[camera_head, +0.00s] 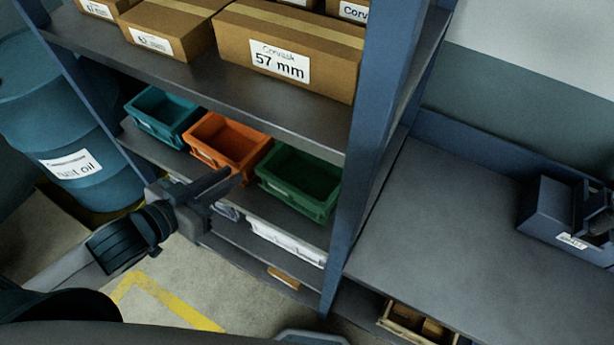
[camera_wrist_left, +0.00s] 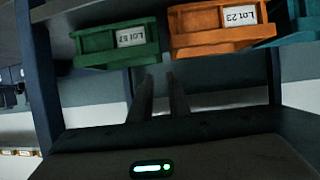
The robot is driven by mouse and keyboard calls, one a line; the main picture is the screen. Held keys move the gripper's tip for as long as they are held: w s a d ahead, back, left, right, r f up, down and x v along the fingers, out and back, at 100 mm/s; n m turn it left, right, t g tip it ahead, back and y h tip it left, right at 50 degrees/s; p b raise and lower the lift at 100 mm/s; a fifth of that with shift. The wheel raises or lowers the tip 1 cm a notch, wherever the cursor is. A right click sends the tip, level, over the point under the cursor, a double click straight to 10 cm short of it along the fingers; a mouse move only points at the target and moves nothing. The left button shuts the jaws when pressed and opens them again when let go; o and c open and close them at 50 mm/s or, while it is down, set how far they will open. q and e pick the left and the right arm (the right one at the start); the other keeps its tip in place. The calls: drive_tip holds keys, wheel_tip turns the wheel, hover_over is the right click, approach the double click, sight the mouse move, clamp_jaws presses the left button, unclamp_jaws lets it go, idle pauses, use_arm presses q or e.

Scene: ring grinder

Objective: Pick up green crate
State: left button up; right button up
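The green crate (camera_head: 300,180) stands at the right end of a row of crates on the middle shelf, beside the blue upright. It looks empty and upright. In the left wrist view, where the picture is turned over, the green crate (camera_wrist_left: 117,45) is at upper left with a white label on its front. My left gripper (camera_head: 230,178) is in front of the shelf, by the lower front of the orange crate and left of the green one. In the left wrist view its two fingers (camera_wrist_left: 160,78) stand apart with nothing between them. My right gripper is not seen.
An orange crate (camera_head: 228,140) and a teal crate (camera_head: 163,115) stand left of the green one. Cardboard boxes (camera_head: 288,55) fill the shelf above. A white bin (camera_head: 285,242) is below. A blue drum (camera_head: 65,130) stands left; a grey bench (camera_head: 440,240) is right.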

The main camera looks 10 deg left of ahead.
use_arm(q)
drive_tip(key=shift+w+f, duration=0.1)
drive_tip(key=b+x, duration=0.1)
drive_tip(key=x, duration=1)
drive_tip(key=shift+w+d, duration=0.1)
drive_tip(key=shift+w, duration=0.05)
drive_tip(key=shift+w+d+f, duration=0.1)
drive_tip(key=shift+w+f, duration=0.1)
drive_tip(key=shift+w, duration=0.05)
